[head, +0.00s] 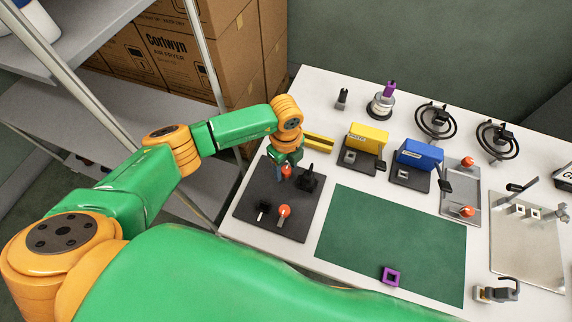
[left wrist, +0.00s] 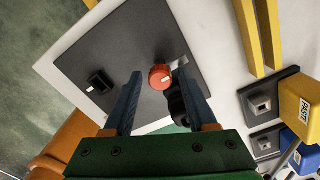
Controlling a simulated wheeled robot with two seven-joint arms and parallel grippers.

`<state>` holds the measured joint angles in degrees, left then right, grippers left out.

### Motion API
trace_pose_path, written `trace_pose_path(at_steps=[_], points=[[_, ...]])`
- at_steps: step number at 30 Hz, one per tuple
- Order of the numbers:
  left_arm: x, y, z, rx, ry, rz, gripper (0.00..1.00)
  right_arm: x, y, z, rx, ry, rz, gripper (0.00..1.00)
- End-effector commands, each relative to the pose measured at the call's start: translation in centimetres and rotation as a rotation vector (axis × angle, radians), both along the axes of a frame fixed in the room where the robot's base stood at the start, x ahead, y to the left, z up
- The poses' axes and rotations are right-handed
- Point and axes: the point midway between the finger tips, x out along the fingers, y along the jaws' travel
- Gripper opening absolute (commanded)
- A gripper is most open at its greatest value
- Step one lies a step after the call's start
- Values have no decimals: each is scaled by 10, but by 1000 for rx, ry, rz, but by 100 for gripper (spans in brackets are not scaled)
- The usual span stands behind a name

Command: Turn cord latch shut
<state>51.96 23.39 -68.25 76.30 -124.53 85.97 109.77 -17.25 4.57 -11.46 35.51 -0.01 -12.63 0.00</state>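A dark plate (head: 248,222) at the table's left end carries two red knobs and black posts. One red knob (head: 286,170) is right under my left gripper (head: 284,166); the other red knob (head: 284,211) stands nearer the front on a grey stem. I cannot tell for sure which of these is the cord latch. In the left wrist view my left gripper (left wrist: 158,82) is open, with a red knob (left wrist: 160,77) showing between its fingertips; contact cannot be told. A black post (head: 310,178) stands just right of the gripper. My right gripper is not in view.
A green mat (head: 390,240) with a purple square ring (head: 390,276) lies to the right. Yellow (head: 368,138) and blue (head: 418,155) boxes on dark bases stand behind it. A yellow bar (head: 318,142) lies beside the gripper. Shelving (head: 100,130) stands left.

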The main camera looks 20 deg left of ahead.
Motion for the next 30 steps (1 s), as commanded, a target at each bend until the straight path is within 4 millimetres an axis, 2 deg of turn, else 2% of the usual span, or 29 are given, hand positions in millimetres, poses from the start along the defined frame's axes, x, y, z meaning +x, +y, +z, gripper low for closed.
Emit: trace_pose_path(at_steps=[1,5,6,17,30], points=[[0,0,0,0,0,0,40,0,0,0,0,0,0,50],[0,0,0,-1,0,0,5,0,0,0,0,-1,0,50],[0,0,0,-1,0,0,0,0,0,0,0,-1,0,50],[0,0,-1,-2,-1,-47,0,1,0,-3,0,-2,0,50],[0,0,-3,-1,-1,-391,0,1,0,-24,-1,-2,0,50]])
